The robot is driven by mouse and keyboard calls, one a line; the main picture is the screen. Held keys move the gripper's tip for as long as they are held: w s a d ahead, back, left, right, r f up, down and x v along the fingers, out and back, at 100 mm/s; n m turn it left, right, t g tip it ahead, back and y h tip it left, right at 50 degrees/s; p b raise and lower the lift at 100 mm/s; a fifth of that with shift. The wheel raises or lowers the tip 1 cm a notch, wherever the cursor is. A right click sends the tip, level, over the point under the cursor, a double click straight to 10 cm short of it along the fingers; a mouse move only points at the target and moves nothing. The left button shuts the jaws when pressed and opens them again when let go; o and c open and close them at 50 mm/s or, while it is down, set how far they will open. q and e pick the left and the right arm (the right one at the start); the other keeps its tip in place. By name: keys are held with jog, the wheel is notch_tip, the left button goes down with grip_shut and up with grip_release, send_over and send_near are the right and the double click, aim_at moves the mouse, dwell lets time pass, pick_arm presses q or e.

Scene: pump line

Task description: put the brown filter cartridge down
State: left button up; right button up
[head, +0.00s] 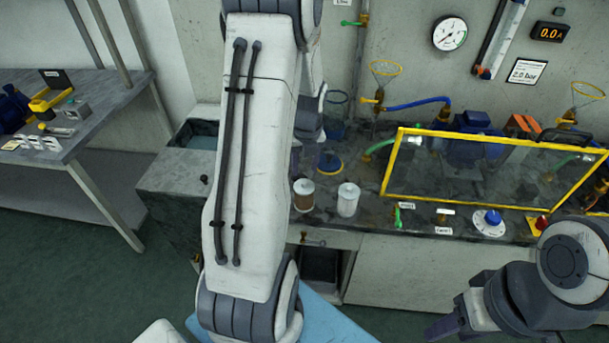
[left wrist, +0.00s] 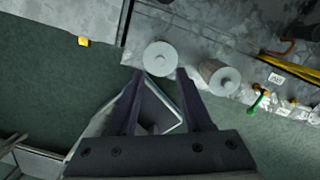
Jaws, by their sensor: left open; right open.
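The brown filter cartridge (head: 303,195) stands upright on the grey bench in the head view, left of a white cartridge (head: 348,199). In the left wrist view, two round pale caps show from above. By position, the left cap is the brown cartridge (left wrist: 160,58) and the right is the white cartridge (left wrist: 225,80). My left gripper (left wrist: 160,73) is open, its fingertips just short of the brown cartridge's cap with nothing visibly clamped. The left arm hides that gripper in the head view. My right gripper (head: 442,327) is at the lower right, away from the bench.
A yellow-framed clear guard (head: 393,163) stands right of the cartridges. A green valve handle (head: 397,217) and a blue knob (head: 493,217) sit along the bench front. A sink (head: 200,142) lies left. An open bin (head: 320,265) is below the bench. A side table (head: 100,122) stands at far left.

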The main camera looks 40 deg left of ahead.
pick_arm(q)
notch_tip(320, 180, up, 7)
jog(key=s+d+r+n, duration=0.1)
jog(key=s+d+n, duration=0.15)
jog(key=d, duration=0.55)
jog(key=s+d+r+n+h, duration=0.1)
jog(key=d+n, duration=0.2)
jog(key=d, duration=0.5)
jog(key=s+d+r+n, duration=0.2)
jog(key=d+n, duration=0.1)
jog(key=d, duration=0.5)
jog(key=s+d+n, duration=0.4)
jog(key=s, duration=0.3)
jog(key=s+d+n+h, duration=0.1)
jog(key=s+d+n, duration=0.4)
jog(key=s, duration=0.3)
jog(key=shift+s+d+r+g, duration=0.15)
jog(key=shift+s+g, duration=0.05)
jog(key=shift+g, duration=0.2)
